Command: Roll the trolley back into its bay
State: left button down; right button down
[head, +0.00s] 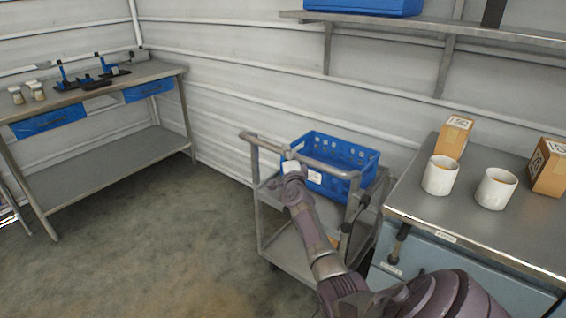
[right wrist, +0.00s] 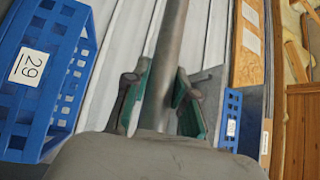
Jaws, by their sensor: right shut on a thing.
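The grey metal trolley (head: 259,225) stands by the corrugated wall, just left of the steel-topped cabinet. A blue crate (head: 350,156) sits on its upper shelf; the crate, with a label reading 29, also shows in the right wrist view (right wrist: 40,70). My right gripper (head: 291,168) is shut on the trolley's handle bar (head: 325,166). In the right wrist view the bar (right wrist: 170,45) runs between its two green-padded fingers. My right arm hides part of the trolley's near side. My left gripper is not in view. I cannot make out a marked bay.
The steel-topped cabinet (head: 420,206) on the right carries two white cups and two cardboard boxes. A workbench (head: 100,165) with blue drawers stands at the left. A wall shelf (head: 480,29) holds a blue bin. The floor (head: 170,240) between workbench and trolley is clear.

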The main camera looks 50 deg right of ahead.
jog(key=shift+d, duration=0.35)
jog(key=shift+r, duration=0.15)
jog(key=c, duration=1.3)
grip_release()
jog(key=o, duration=0.4)
jog(key=shift+d, duration=0.2)
jog(key=shift+a, duration=0.1)
